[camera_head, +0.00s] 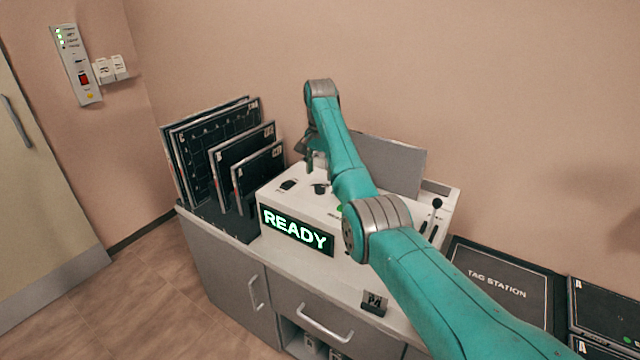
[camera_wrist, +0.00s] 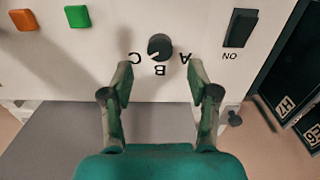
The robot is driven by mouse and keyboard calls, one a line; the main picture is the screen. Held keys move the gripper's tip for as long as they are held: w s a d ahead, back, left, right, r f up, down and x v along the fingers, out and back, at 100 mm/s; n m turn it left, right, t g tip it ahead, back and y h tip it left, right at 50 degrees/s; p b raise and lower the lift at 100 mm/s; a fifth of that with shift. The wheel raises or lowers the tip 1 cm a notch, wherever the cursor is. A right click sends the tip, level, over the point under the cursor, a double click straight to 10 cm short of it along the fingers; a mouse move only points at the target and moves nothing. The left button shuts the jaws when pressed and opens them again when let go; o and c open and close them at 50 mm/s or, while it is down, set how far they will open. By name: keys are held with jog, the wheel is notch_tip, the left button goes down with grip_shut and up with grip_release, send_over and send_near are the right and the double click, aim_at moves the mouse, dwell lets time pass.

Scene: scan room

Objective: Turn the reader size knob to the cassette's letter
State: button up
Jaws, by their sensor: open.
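The size knob (camera_wrist: 160,46) is round and black, on the white reader's top, with the letters C, B and A around it. A light mark shows at its lower left in the wrist view, towards the C and B side; I cannot tell exactly which letter it points at. The knob also shows in the head view (camera_head: 320,188). My gripper (camera_wrist: 162,82) is open, its fingers apart on either side below the knob in the picture, apparently not touching it. The reader (camera_head: 345,235) shows READY on its display. I cannot tell which cassette is meant.
A black ON switch (camera_wrist: 240,28), a green button (camera_wrist: 78,16) and an orange button (camera_wrist: 24,19) flank the knob. Dark cassettes (camera_head: 205,140) stand left of the reader. A lever (camera_head: 433,212) and the TAG STATION pad (camera_head: 505,265) are to the right.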

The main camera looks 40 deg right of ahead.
aim_at(320, 187)
jog(key=shift+f, duration=2.65)
grip_shut()
